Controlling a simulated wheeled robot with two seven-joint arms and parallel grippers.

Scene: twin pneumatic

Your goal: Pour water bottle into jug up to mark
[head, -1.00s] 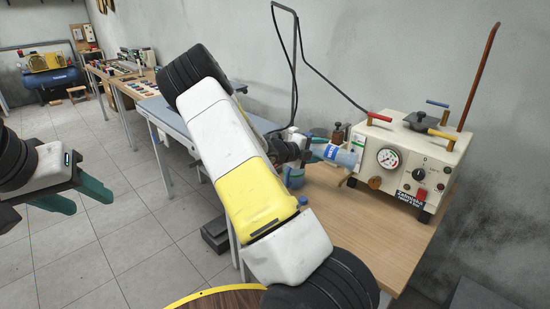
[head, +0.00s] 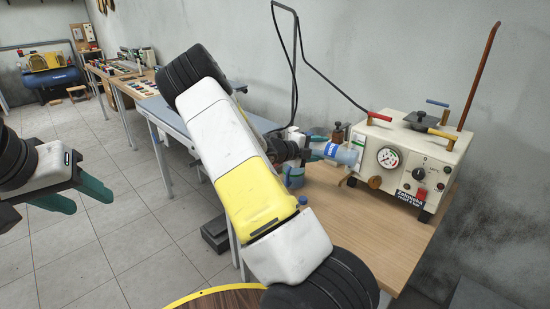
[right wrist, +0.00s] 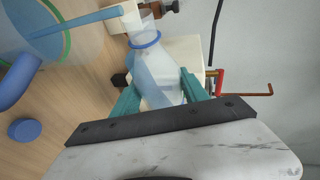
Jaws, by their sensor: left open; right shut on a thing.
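My right gripper (right wrist: 160,88) is shut on a clear, pale-blue bottle (right wrist: 152,68) with a blue ring at its neck. The bottle is strongly tilted in the head view (head: 345,156). A translucent blue jug (right wrist: 40,58) with a green band is at the left of the right wrist view. A straight blue band, which looks like a water stream, runs from near the bottle's mouth into it. In the head view the jug (head: 295,181) is partly hidden by my right arm. The water level against the mark is unclear. My left gripper (head: 82,197) is open and empty, over the floor.
A blue cap (head: 303,201) lies on the wooden table (head: 375,225). A beige machine (head: 410,160) with a gauge, knobs and a tall red-brown rod stands close right of the bottle. A round yellow-rimmed surface (head: 222,298) is in front. The floor at left is clear.

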